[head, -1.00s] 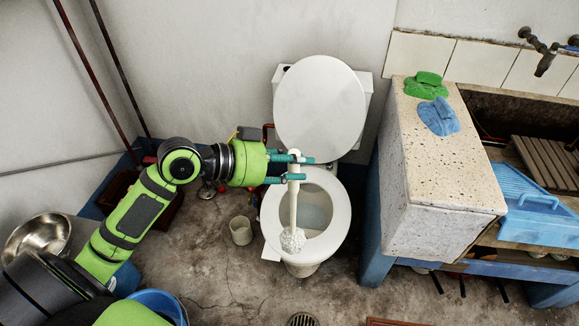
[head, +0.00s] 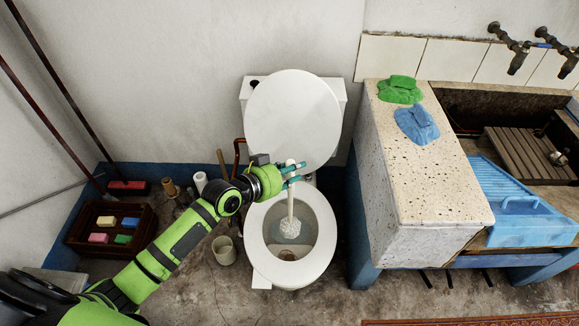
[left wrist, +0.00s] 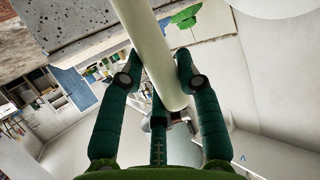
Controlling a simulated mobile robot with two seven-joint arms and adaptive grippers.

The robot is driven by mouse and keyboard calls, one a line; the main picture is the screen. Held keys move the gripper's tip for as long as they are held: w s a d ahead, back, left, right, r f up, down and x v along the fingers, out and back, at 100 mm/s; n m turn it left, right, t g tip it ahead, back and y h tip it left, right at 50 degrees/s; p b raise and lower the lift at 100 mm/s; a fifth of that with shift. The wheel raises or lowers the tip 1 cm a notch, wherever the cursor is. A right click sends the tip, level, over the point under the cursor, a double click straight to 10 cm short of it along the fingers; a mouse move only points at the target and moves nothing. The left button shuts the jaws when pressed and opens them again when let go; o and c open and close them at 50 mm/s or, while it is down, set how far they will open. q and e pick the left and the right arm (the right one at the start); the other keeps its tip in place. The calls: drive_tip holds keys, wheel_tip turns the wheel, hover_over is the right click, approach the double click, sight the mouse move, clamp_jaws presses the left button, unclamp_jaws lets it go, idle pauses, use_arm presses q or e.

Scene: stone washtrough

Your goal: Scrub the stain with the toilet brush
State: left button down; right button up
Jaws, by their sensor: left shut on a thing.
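The white toilet brush (head: 290,208) hangs nearly upright, bristles down, inside the opening of the toilet bowl (head: 327,238). My left gripper (head: 291,173) is shut on its handle near the top, in front of the raised lid. In the left wrist view the pale handle (left wrist: 152,50) runs between the fingers of my left gripper (left wrist: 158,72). A small brown stain (head: 288,254) shows in the bowl, just below the brush head in the picture. I cannot tell whether the bristles touch the bowl. My right gripper is out of view.
A stone washtrough (head: 425,165) with green and blue cloths stands close at the right. A grey cup (head: 224,249) stands on the floor left of the toilet. A crate of sponges (head: 110,247) is at the far left. The raised lid (head: 293,120) stands behind the bowl.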

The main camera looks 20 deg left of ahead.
use_arm(q)
drive_tip(key=b, duration=1.5)
hover_over(290, 217)
drive_tip(key=f, duration=1.7)
drive_tip(key=shift+w+d+f, duration=0.1)
drive_tip(key=shift+w+f, duration=0.15)
drive_tip(key=shift+f, duration=0.15)
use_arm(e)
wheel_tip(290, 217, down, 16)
use_arm(q)
wheel_tip(290, 217, down, 3)
drive_tip(key=shift+r+b, duration=0.15)
drive_tip(key=shift+b, duration=1)
drive_tip(key=shift+f+b, duration=0.35)
drive_tip(key=shift+f, duration=0.05)
drive_tip(key=shift+f+b, duration=0.7)
drive_tip(key=shift+f, duration=0.15)
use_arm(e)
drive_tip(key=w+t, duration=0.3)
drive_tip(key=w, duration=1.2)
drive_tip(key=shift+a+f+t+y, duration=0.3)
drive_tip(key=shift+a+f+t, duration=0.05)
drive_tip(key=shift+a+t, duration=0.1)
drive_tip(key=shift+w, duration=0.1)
